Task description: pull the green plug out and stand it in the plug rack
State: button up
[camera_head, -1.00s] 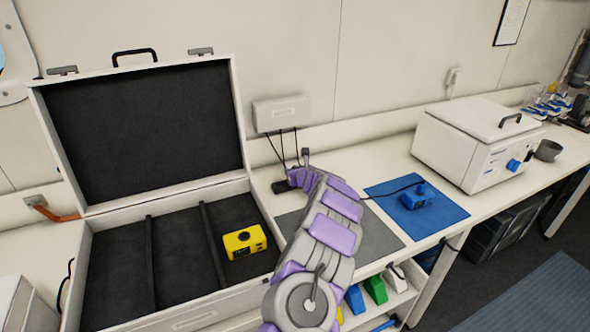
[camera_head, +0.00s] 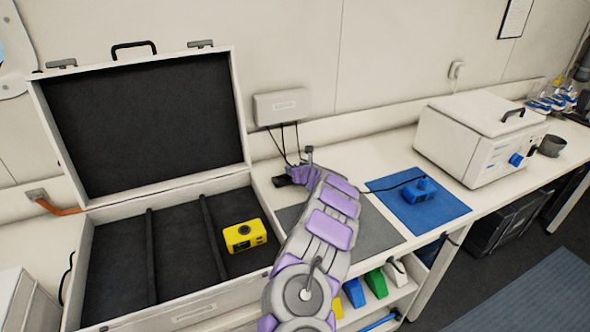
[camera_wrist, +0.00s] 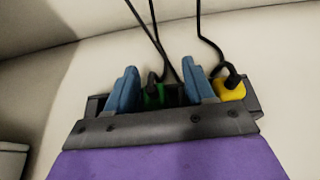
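The green plug (camera_wrist: 152,99) sits in a dark socket strip (camera_wrist: 255,103) in the wrist view, with a black cord rising from its top. My gripper (camera_wrist: 160,88) is open, its two blue fingers standing on either side of the green plug, with some space to its right. The lower part of the plug is hidden behind the gripper's dark front. A yellow plug (camera_wrist: 230,88) sits in the strip just right of the right finger. In the head view my arm covers most of the strip (camera_head: 284,181). I cannot make out the plug rack for certain.
An open case (camera_head: 180,240) with a yellow device (camera_head: 245,236) stands at left. A blue device (camera_head: 418,190) lies on a blue mat (camera_head: 440,212). A white box-shaped machine (camera_head: 470,140) stands at right. Coloured wedge-shaped pieces (camera_head: 376,283) sit on a shelf under the bench.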

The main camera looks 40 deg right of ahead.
jog(key=shift+d+f, duration=0.1)
jog(key=shift+d, duration=0.05)
jog(key=shift+a, duration=0.2)
dwell(0.5)
jog(key=shift+s+r, duration=0.3)
jog(key=shift+s, duration=0.2)
jog(key=p+v, duration=0.1)
jog(key=v, duration=0.3)
jog(key=shift+s+a+r, duration=0.1)
jog(key=shift+r, duration=0.1)
jog(key=shift+s+r, duration=0.1)
jog(key=shift+s, duration=0.65)
jog(key=shift+b+v, duration=0.45)
jog(key=shift+v, duration=4.7)
jog(key=shift+a+r, duration=0.1)
